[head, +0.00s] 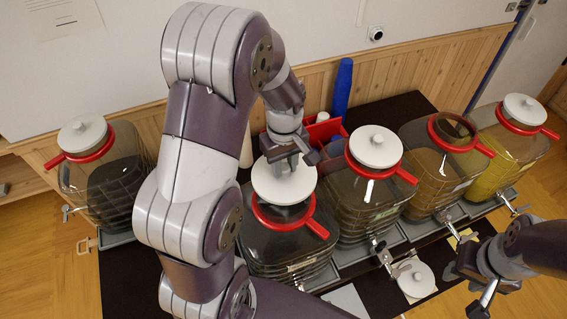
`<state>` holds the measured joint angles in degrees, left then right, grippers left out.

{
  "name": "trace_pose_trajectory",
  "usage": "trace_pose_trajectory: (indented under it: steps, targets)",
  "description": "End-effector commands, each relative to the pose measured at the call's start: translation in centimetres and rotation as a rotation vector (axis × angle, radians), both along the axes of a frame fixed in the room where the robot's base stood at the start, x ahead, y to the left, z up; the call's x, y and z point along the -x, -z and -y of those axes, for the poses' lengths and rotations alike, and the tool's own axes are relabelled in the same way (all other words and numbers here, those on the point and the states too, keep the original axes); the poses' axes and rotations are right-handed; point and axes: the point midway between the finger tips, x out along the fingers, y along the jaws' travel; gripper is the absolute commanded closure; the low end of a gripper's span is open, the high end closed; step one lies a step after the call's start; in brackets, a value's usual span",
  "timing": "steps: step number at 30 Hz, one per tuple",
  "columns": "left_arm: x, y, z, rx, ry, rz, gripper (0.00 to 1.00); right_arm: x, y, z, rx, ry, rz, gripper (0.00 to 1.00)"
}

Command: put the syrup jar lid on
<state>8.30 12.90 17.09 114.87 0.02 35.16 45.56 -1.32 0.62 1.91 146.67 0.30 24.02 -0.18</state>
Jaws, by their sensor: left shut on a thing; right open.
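My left gripper (287,163) is shut on a round white lid (270,187). The lid is over the back of the mouth of a clear jar (275,247) with a red collar, not centred on it. Part of the dark opening shows in front of the lid; I cannot tell whether they touch. Another jar (432,168), with brown contents, has an open mouth. A second white lid (417,279) lies on the table in front. My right gripper (473,284) is open and empty to the right of that lid. I cannot read which jar holds syrup.
Lidded jars stand at the far left (104,180), the middle (366,200) and the far right (510,150). Taps stick out in front. A red caddy (322,131) and blue cup stack (342,88) stand behind. My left arm hides part of the dark table.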

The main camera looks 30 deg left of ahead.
Motion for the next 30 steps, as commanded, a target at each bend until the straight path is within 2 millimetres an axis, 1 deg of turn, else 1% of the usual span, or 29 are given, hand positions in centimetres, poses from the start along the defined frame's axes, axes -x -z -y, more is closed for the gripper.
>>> trace_pose_trajectory:
  steps: [26, 30]
  targets:
    - [0.0, 6.1, 0.0, 0.000, 0.000, 0.000, 0.99, 0.0, 4.3, 0.0, 0.000, 0.000, 0.000, 0.57]
    - [0.0, 5.8, 0.0, 0.000, 0.000, 0.001, 0.99, 0.0, 4.0, 0.0, 0.000, 0.000, 0.000, 0.57]
